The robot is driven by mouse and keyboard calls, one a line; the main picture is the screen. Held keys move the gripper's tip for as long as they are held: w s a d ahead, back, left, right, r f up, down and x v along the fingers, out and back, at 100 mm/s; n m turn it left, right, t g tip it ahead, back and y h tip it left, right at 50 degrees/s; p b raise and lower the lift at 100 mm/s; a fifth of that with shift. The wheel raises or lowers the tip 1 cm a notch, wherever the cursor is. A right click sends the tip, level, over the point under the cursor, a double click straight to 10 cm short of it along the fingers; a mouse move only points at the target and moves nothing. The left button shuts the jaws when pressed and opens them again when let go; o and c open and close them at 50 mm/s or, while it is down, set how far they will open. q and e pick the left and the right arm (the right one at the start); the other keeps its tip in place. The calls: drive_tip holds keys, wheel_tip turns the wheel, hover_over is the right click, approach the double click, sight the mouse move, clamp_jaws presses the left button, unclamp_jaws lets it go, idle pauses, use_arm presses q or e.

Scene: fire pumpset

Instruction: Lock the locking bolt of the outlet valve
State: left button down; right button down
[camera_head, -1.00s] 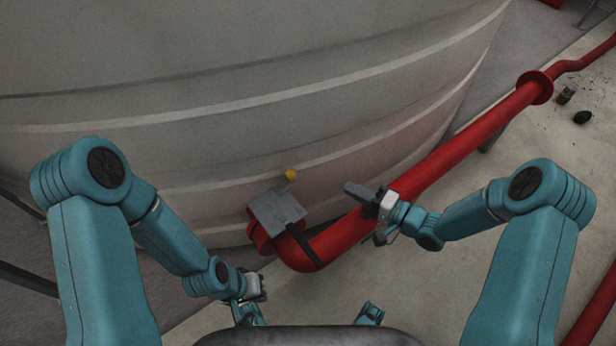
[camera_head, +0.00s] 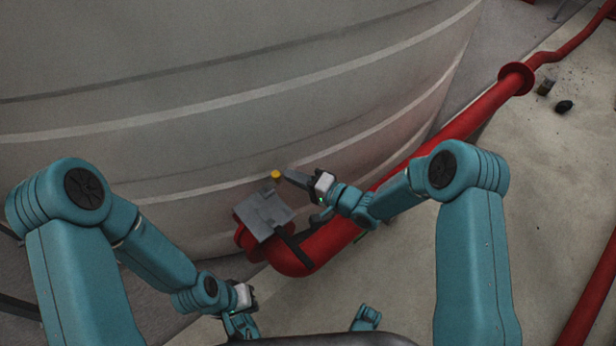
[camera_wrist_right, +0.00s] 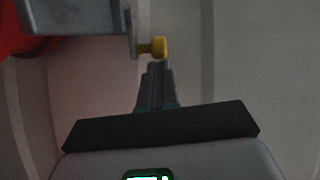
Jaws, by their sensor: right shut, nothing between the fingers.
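The locking bolt is a small yellow knob (camera_head: 276,175) on the edge of the grey metal valve box (camera_head: 265,216). The box sits on the red pipe elbow by the tank. In the right wrist view the yellow knob (camera_wrist_right: 158,47) sticks out from the grey bracket (camera_wrist_right: 92,15). My right gripper (camera_head: 288,174) is shut and empty, its tips just right of the knob. In the wrist view its fingertips (camera_wrist_right: 159,66) lie just below the knob; I cannot tell whether they touch. My left gripper (camera_head: 238,304) hangs low at the left; its fingers are too unclear to read.
The big grey tank (camera_head: 190,90) fills the upper left. A red pipe (camera_head: 450,135) runs from the elbow to a flange (camera_head: 516,79) at the upper right. A dark lever (camera_head: 292,245) lies beside the box. Concrete floor (camera_head: 410,270) is open at the right.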

drive_tip(key=shift+a, duration=0.25)
use_arm(q)
drive_tip(key=shift+r, duration=0.1)
use_arm(e)
drive_tip(key=shift+s+a, duration=0.9)
drive_tip(key=shift+a, duration=0.2)
